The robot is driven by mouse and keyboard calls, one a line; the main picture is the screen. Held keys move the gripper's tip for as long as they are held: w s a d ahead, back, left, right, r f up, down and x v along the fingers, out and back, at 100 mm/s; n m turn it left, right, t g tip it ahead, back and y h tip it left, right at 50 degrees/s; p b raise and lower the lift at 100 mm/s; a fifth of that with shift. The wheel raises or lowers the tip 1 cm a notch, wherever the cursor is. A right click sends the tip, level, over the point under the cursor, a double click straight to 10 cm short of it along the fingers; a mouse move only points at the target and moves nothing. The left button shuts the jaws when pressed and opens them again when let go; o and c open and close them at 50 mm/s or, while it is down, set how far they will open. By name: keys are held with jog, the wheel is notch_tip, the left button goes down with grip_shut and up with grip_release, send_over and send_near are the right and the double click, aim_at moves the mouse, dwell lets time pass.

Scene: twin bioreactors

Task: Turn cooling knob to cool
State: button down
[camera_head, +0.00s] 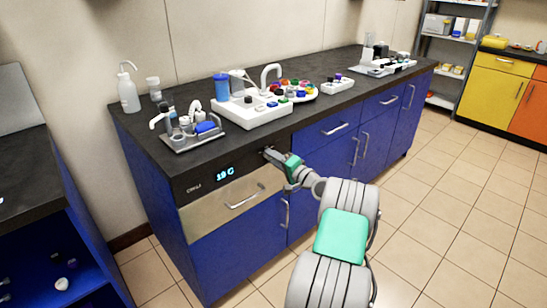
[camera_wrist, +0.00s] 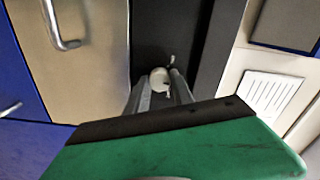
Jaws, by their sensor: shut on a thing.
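The cooling knob (camera_wrist: 160,78) shows in the wrist view as a small pale round shape on a dark control panel (camera_wrist: 150,32). My gripper (camera_wrist: 159,88) has its two fingers closed on either side of it. In the head view my gripper (camera_head: 270,154) reaches the right part of the panel, under the counter's front edge, and hides the knob. A lit display (camera_head: 225,172) on the panel reads about 19 C, with a small label to its left. The knob's exact pointing direction is hard to tell.
A beige drawer front with a metal handle (camera_head: 245,197) lies below the panel. Blue cabinets with handles (camera_head: 334,129) continue to the right. The black countertop (camera_head: 322,97) above holds a white bioreactor base (camera_head: 252,114), bottles and trays. The tiled floor (camera_head: 452,180) at right is clear.

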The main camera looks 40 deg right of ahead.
jog(key=c, duration=1.1)
grip_release()
jog(key=s, duration=0.8)
jog(key=shift+d+p, duration=0.15)
jog(key=shift+p, duration=0.2)
